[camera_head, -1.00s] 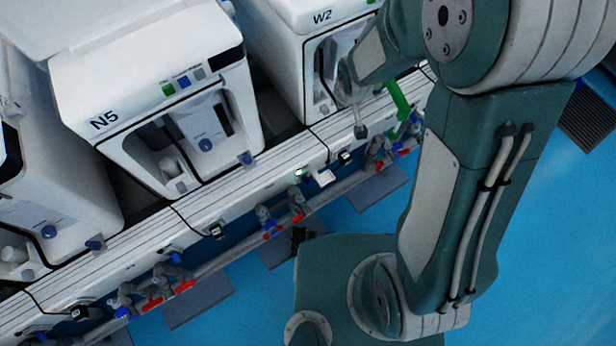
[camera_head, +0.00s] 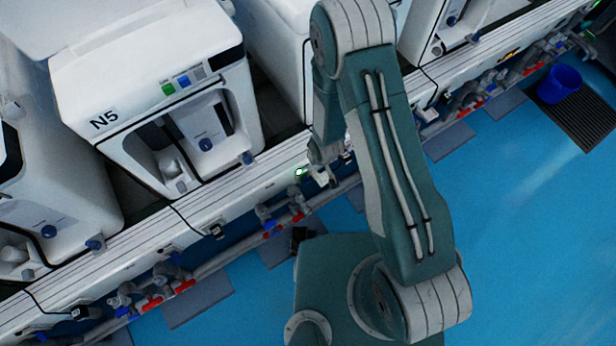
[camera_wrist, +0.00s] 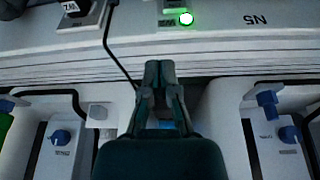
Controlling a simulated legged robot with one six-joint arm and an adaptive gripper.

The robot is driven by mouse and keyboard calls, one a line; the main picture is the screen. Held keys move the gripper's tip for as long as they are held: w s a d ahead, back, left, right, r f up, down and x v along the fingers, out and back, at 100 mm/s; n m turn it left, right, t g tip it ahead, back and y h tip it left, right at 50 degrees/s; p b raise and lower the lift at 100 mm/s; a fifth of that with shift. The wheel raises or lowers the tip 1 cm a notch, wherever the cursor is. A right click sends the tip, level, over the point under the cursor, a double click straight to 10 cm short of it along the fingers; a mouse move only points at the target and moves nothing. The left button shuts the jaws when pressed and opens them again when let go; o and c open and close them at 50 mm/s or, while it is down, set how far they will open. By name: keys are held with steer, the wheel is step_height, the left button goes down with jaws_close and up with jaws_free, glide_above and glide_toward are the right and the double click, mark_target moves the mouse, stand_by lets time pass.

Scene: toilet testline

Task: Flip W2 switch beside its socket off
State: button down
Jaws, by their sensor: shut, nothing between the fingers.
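In the wrist view, my gripper (camera_wrist: 160,68) is shut and empty, its fingertips together over the pale ribbed rail. A dark socket or plug marked W2 (camera_wrist: 72,8) sits at the top left, its label upside down. Right of it is a light switch plate (camera_wrist: 172,6), cut by the top edge, with a lit green lamp (camera_wrist: 187,19) by it. The fingertips appear just below this plate; contact cannot be told. In the head view, my gripper (camera_head: 322,174) is at the rail's front, right of the green lamp (camera_head: 300,172). My arm hides most of the W2 machine.
The white N5 machine (camera_head: 155,95) stands left on the bench. Pipes with red and blue valves (camera_head: 272,228) run below the rail. A black cable (camera_wrist: 112,45) hangs left of my fingers.

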glide_above(308, 183)
steer(key=s+d, duration=0.2)
step_height(308, 183, down, 5)
steer(key=shift+w+a+r, duration=0.15)
steer(key=shift+a+r, duration=0.05)
steer(key=shift+a, duration=0.05)
steer(key=x, duration=1)
steer(key=shift+a, duration=0.1)
steer(key=shift+s+d+f+t+y, duration=0.3)
steer(key=shift+s+t+y, duration=0.2)
steer(key=shift+t+y, duration=0.25)
stand_by(0.3)
steer(key=shift+s+d+f+t+y, duration=0.25)
steer(key=shift+f+t+y, duration=0.3)
steer(key=shift+t, duration=0.4)
steer(key=shift+s+d+f, duration=0.15)
steer(key=shift+s+f, duration=0.15)
steer(key=shift+f, duration=0.25)
